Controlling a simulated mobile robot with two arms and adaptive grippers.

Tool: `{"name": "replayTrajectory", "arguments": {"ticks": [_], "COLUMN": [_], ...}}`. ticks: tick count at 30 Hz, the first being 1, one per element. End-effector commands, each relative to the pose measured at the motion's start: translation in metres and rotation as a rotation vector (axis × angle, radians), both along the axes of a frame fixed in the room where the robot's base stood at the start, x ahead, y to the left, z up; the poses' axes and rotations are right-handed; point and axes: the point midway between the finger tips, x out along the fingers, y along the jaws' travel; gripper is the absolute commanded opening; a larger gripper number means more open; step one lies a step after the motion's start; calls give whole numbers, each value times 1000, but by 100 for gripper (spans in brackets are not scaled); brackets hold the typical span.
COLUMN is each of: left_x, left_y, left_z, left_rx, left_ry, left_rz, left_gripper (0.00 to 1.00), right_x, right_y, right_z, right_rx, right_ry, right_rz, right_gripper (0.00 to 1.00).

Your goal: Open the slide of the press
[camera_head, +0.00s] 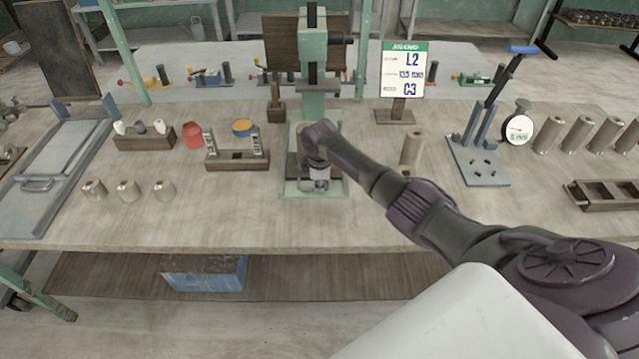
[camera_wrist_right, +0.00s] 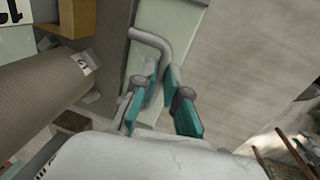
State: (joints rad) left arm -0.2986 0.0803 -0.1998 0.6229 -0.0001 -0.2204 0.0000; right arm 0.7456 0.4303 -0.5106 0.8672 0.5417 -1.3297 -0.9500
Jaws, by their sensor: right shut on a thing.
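The press (camera_head: 312,110) is a light green column on a base plate (camera_head: 295,190) at the middle of the bench. My right arm reaches in from the right, and its gripper (camera_head: 318,184) is low in front of the press, over the base plate. In the wrist view the two teal fingers of the right gripper (camera_wrist_right: 163,76) are closed around a bent grey handle (camera_wrist_right: 152,37). My right wrist hides most of the slide in the head view, so I cannot tell how far it is open. My left gripper is not in view.
A card stand (camera_head: 403,72) is behind right of the press, with a clay cylinder (camera_head: 411,148) nearer. A blue-handled lever tool (camera_head: 480,160) and a dial gauge (camera_head: 519,129) stand further right. A wooden rack (camera_head: 238,159) is on the left. The bench front (camera_head: 230,225) is clear.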

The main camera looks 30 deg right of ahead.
Motion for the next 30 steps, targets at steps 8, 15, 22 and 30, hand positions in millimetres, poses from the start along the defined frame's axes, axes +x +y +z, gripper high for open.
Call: {"name": "replayTrajectory", "arguments": {"ticks": [8,15,22,30], "left_x": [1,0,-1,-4], "left_y": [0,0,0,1], "left_z": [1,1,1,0], "left_rx": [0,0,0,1], "left_ry": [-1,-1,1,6], "left_rz": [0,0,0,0], "left_gripper": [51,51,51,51], "right_x": [0,0,0,1], "right_y": [-1,-1,0,0], "right_z": [0,0,0,1], "right_rx": [-2,-2,-1,-1], "right_ry": [0,0,0,-2], "right_rz": [1,1,0,0], "right_gripper": [0,0,37,37]}}
